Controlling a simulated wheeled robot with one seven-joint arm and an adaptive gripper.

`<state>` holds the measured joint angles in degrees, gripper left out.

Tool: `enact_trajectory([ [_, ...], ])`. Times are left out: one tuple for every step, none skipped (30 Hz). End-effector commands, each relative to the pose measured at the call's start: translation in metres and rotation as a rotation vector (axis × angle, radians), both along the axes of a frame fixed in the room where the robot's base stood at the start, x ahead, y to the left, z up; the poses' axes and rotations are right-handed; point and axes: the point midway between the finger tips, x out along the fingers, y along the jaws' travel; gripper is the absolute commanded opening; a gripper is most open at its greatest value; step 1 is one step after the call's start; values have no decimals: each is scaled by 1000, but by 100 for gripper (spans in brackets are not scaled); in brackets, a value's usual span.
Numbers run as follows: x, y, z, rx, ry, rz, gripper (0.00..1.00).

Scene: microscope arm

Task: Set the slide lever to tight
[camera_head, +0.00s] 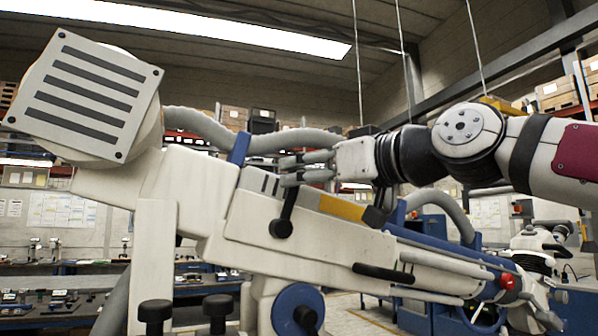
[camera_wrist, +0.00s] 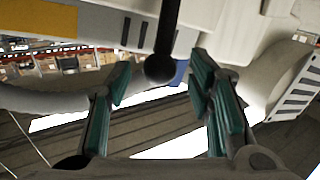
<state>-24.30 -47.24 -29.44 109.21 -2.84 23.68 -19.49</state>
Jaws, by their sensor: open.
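The microscope arm (camera_head: 190,200) is a large pale assembly slanting across the head view. On its side is a black lever with a round knob (camera_head: 281,228), hanging down and slightly left from its upper end near my fingers. I take this as the slide lever; no marking for tight is readable. In the wrist view the same dark lever (camera_wrist: 166,35) comes down from the top edge, its ball knob at centre. My gripper (camera_head: 286,170) is open beside the lever's upper end. In the wrist view its green-padded fingers (camera_wrist: 162,80) stand apart, left and right of the knob, with no clear contact.
A yellow band (camera_head: 342,208) and a black handle (camera_head: 383,272) lie along the arm right of the lever. A grey hose (camera_head: 290,138) runs behind my gripper. A blue wheel (camera_head: 290,300) is below, and a red knob (camera_head: 508,282) is at the right.

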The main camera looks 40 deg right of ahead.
Motion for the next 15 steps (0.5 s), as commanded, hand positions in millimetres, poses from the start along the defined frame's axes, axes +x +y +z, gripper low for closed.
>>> enact_trajectory([
  [8, 1, 0, 0, 2, 1, 48],
  [11, 0, 0, 0, 2, 0, 48],
  [15, 1, 0, 0, 2, 1, 48],
  [18, 1, 0, 0, 1, 1, 48],
  [21, 1, 0, 0, 1, 1, 48],
  [23, 1, 0, 0, 1, 0, 48],
  [25, 1, 0, 0, 1, 0, 48],
  [26, 1, 0, 0, 0, -1, 48],
  [27, 1, 0, 0, 0, -1, 48],
  [28, 1, 0, 0, 0, -1, 48],
  [28, 0, 0, 0, 0, -1, 48],
  [28, 0, 0, 0, -1, -1, 48],
  [29, 0, 0, 0, -1, -1, 48],
  [28, 0, 0, 0, -1, -1, 48],
  [28, 0, 0, 0, -1, -1, 48],
])
